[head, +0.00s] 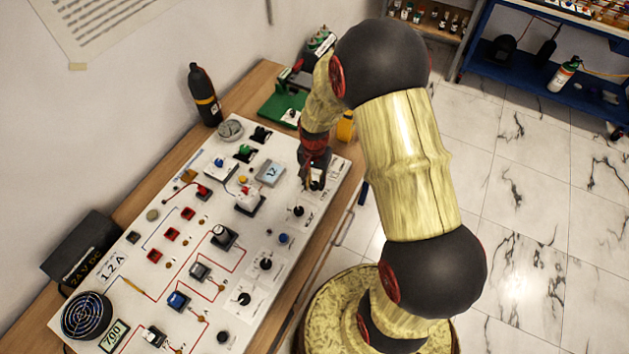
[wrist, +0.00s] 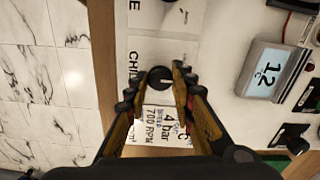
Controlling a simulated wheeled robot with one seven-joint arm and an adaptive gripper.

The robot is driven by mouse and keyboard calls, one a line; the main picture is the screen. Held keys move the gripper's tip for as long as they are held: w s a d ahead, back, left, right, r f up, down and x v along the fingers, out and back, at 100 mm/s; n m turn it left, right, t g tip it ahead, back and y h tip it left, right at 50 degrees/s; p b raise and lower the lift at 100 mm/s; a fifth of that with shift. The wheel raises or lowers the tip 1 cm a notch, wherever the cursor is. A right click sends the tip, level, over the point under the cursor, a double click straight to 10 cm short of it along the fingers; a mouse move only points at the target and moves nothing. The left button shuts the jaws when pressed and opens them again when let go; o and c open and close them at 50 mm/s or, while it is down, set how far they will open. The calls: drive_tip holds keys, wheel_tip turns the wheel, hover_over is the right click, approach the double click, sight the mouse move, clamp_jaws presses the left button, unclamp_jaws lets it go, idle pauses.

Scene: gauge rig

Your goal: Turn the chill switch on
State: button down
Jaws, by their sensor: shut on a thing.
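The chill switch is a round black knob (wrist: 160,77) with a pale pointer mark, on the white panel beside the printed letters "CHIL". In the wrist view my gripper (wrist: 158,84) has one finger on each side of the knob and is shut on it. In the head view my gripper (head: 314,172) is at the panel's far right end, pointing down, and largely covers the knob there. The knob's exact setting is hard to read.
A white panel (head: 130,222) with several switches, knobs and buttons lies on a wooden bench. A grey display reading 12 (wrist: 267,72) is right of my gripper in the wrist view. A black bottle (head: 205,95) stands behind the panel.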

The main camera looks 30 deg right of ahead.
sight(314, 184)
drive_tip(key=m, duration=0.6)
drive_tip(key=shift+m, duration=0.3)
idle(0.4)
drive_tip(key=c, duration=1.6)
unclamp_jaws()
drive_tip(key=shift+o, duration=0.5)
wheel_tip(314, 184, up, 12)
